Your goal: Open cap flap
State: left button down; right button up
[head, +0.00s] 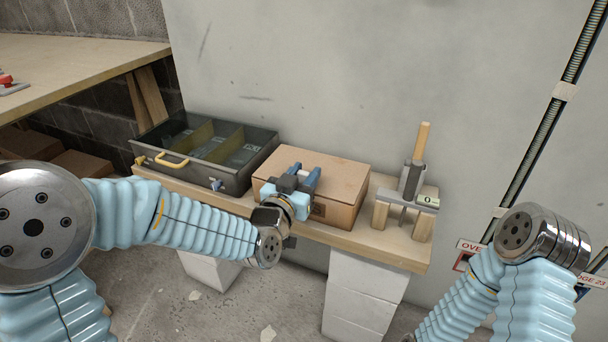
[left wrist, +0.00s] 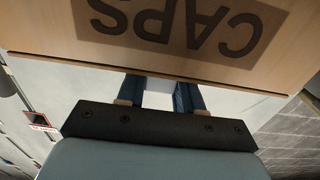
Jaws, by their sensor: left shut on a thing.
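The cap box (head: 345,185) is a light brown box on the low wooden bench, with its broad lid panel, which I take as the cap flap (head: 335,172), lying flat on top. My left gripper (head: 304,174) reaches over the box's left front, its two blue fingers at the flap. In the left wrist view the panel lettered CAPS (left wrist: 175,25) appears upside down, and the fingers (left wrist: 158,92) meet its edge with a pale piece between them. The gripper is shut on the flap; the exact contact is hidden. My right arm shows, but its gripper is out of view.
A dark open tray (head: 255,178) with dividers and a yellow handle stands left of the box. A wooden stand with a grey clamp (head: 412,178) stands to the right. The grey wall (head: 400,80) is close behind. White blocks (head: 360,292) support the bench (head: 375,243).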

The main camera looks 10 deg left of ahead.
pick_arm(q)
jog(key=shift+r+p, duration=0.35)
jog(key=shift+p, duration=0.15)
jog(key=r+g+p, duration=0.1)
jog(key=p, duration=0.1)
jog(key=r+g+p, duration=0.1)
jog(key=r+p, duration=0.1)
jog(key=p, duration=0.1)
jog(key=shift+w+d+y+p, duration=0.1)
jog(key=shift+w+y+p, duration=0.2)
jog(key=shift+w+y, duration=0.1)
jog(key=shift+w+r+g+p, duration=0.1)
jog(key=shift+w+g+p, duration=0.05)
jog(key=shift+g+p, duration=0.3)
jog(key=shift+w+d+r, duration=0.1)
jog(key=shift+w+r, duration=0.05)
jog(key=shift+r, duration=0.05)
jog(key=shift+w+d+r+p, duration=0.15)
jog(key=shift+w+d+r, duration=0.05)
jog(key=shift+w+r, duration=0.4)
jog(key=shift+w+d+r+p, duration=0.15)
jog(key=shift+w+r, duration=0.25)
jog(key=shift+r, duration=0.3)
jog(key=c, duration=0.8)
grip_release()
jog(key=shift+w, duration=0.1)
